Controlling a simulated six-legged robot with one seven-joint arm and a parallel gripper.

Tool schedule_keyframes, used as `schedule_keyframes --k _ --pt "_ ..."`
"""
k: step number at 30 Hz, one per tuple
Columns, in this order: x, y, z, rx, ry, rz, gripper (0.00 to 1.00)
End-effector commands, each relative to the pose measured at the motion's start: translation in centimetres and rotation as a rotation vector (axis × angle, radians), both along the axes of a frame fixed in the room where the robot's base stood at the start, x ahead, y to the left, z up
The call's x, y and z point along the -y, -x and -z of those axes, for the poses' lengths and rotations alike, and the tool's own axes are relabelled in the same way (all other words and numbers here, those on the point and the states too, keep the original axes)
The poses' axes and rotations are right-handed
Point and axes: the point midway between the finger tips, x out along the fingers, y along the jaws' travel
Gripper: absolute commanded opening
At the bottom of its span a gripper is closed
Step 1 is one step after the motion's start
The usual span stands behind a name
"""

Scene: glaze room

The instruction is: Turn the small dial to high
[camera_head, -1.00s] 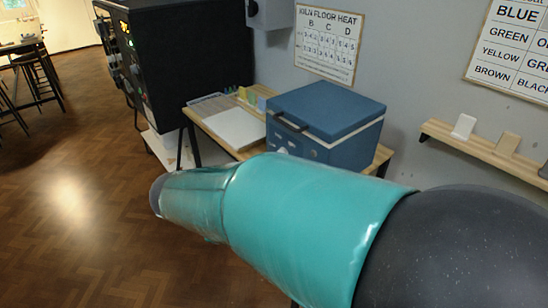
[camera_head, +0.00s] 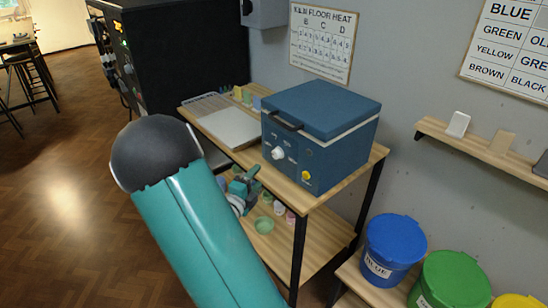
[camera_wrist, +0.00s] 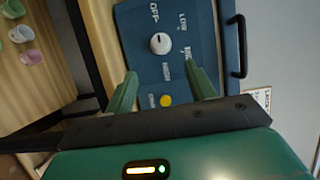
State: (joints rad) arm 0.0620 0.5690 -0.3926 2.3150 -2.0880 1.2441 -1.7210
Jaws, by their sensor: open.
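The small kiln (camera_head: 318,130) is a blue box with a dark lid handle on a wooden table. Its front bears a white round dial (camera_head: 278,153) and a yellow button (camera_head: 306,175). In the wrist view the white dial (camera_wrist: 160,43) sits among the labels OFF and LOW and other words I cannot read surely.
The wooden table (camera_head: 345,180) has a lower shelf with small cups (camera_head: 264,224). A pale board (camera_head: 231,128) lies left of the kiln. A blue bucket (camera_head: 392,245) and a green bucket (camera_head: 450,280) stand at the right. Floor (camera_head: 70,200) is open at left.

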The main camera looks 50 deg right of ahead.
Motion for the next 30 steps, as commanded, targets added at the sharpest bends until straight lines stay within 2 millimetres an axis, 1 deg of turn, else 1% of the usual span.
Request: schedule_keyframes --k 12,18,21,24,30 --pt "7.8 -1.1 0.0 0.005 -0.001 0.006 0.55" --pt "11.1 -1.8 0.0 0.006 -0.001 0.005 0.55" --pt "12.1 -2.0 -0.1 0.006 -0.001 0.003 0.55" --pt "12.6 -2.0 -0.1 0.006 -0.003 0.004 0.55" --pt "12.6 -2.1 -0.1 0.006 -0.003 0.003 0.55"
